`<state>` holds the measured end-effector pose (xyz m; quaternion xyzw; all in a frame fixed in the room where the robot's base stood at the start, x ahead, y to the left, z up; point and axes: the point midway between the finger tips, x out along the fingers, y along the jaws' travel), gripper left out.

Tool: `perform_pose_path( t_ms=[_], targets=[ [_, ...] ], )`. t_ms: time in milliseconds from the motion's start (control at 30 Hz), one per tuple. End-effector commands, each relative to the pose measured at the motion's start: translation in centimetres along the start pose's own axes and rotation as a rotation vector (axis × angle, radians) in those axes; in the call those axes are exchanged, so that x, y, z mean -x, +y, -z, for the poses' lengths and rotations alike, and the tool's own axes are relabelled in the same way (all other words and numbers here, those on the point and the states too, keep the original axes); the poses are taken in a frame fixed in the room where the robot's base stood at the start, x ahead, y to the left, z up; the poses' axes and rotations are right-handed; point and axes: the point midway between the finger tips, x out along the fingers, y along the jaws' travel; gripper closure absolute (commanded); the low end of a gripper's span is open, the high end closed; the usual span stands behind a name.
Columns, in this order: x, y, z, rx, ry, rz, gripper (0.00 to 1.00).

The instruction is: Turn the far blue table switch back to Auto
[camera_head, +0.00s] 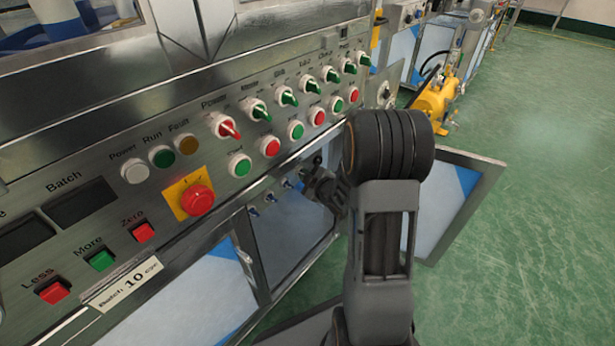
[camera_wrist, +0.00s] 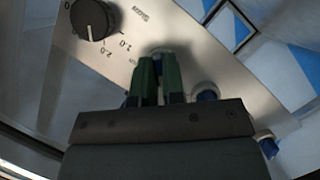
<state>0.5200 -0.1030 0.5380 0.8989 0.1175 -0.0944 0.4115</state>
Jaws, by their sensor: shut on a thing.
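My gripper shows in the wrist view (camera_wrist: 159,78) with its two green fingers close together over a round switch mount on the metal panel. It is shut on a switch there, the far blue table switch by its place at the end of the row. A neighbouring blue switch (camera_wrist: 207,95) stands just right of the fingers, and another blue switch (camera_wrist: 268,146) is lower right. In the head view my gripper (camera_head: 315,182) is at the far end of the row of blue switches (camera_head: 268,198), its fingertips hard to make out.
A black dial (camera_wrist: 94,19) marked with numbers sits beside the fingers. In the head view, the upper control panel (camera_head: 110,205) with green and red selectors, buttons and a red emergency stop (camera_head: 197,199) overhangs at left. An open cabinet door (camera_head: 466,208) stands right of my arm.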

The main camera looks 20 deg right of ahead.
Motion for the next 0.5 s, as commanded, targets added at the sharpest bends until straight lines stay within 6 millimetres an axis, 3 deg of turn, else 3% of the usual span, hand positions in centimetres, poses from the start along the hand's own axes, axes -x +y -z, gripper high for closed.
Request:
perform_pose_path(
  t_ms=[100,133,367,500],
  targets=[
    [0.01,-0.01,-0.03,0.002,-0.001,0.001,1.00],
    [0.01,-0.01,-0.03,0.002,-0.001,0.001,0.88],
    [0.00,-0.01,-0.01,0.001,0.000,0.001,0.66],
    [-0.01,-0.01,0.00,0.001,0.000,0.001,0.65]
  ],
)
